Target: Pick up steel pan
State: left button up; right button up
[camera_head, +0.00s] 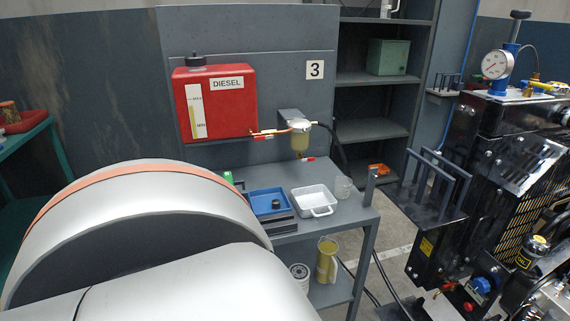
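A light, whitish-grey rectangular pan (313,199) with a handle at its front sits on the top of the grey bench (345,222). It looks like the steel pan and appears empty. A blue tray (266,199) with a small dark object in it is just left of the pan. Neither of my grippers is in view. A large white arm link of mine fills the lower left and hides the left part of the bench.
A red diesel tank (214,101) and a fuel filter (300,136) are mounted above the bench. A post (370,188) rises at its right corner. A jug (327,260) stands on the lower shelf. A dark engine (500,180) is on the right, with floor between.

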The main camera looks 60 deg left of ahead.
aim_at(316, 201)
jog(key=u, duration=1.8)
jog(key=i+l+z, duration=0.1)
jog(key=z, duration=0.2)
